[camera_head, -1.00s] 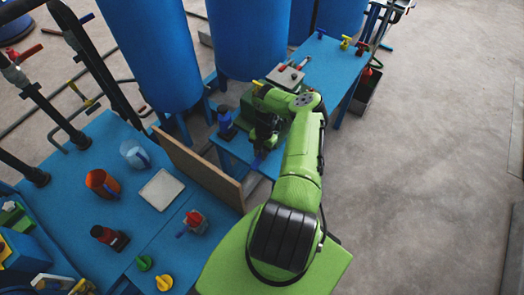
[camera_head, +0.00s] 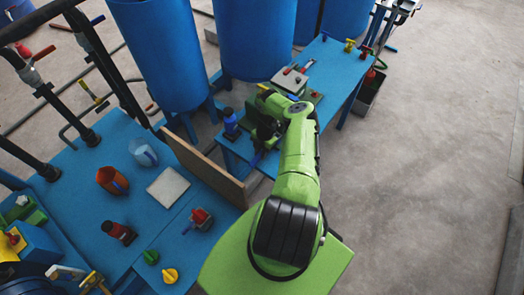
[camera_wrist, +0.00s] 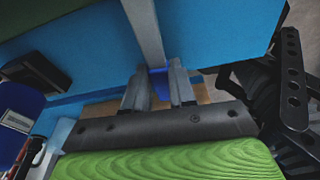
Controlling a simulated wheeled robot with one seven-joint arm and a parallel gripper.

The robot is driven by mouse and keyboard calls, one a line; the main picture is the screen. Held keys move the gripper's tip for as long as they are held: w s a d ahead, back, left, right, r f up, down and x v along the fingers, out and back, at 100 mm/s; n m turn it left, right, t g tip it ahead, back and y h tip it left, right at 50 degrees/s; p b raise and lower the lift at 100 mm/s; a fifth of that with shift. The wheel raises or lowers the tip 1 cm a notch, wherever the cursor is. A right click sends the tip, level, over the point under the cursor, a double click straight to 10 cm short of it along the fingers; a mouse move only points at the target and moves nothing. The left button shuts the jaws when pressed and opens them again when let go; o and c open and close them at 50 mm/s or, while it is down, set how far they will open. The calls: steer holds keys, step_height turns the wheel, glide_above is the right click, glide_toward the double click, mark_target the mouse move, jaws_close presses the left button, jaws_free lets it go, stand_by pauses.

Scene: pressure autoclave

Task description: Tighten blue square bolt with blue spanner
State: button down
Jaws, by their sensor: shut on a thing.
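My gripper (camera_wrist: 158,88) is shut on a blue piece (camera_wrist: 158,72), which I take to be the blue spanner; only a little of it shows between the fingers. A grey bar (camera_wrist: 147,32) runs upward from the fingertips in the wrist view; I cannot tell whether it is part of the spanner. In the head view my gripper (camera_head: 262,146) is low over the near end of the far blue table, a bit of blue showing below it. I cannot make out the blue square bolt in either view; my arm hides part of that table.
The far blue table (camera_head: 330,62) carries a blue bottle-like object (camera_head: 230,122) left of my gripper. A brown upright board (camera_head: 205,170) separates it from the near blue table (camera_head: 82,205), which holds several items. Blue tanks (camera_head: 255,40) stand behind. Floor at right is clear.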

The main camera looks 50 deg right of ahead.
steer(key=c, duration=0.8)
jaws_free()
steer(key=shift+c, duration=0.2)
steer(key=d+r+p, duration=0.3)
steer(key=r, duration=1.2)
steer(key=shift+r, duration=0.2)
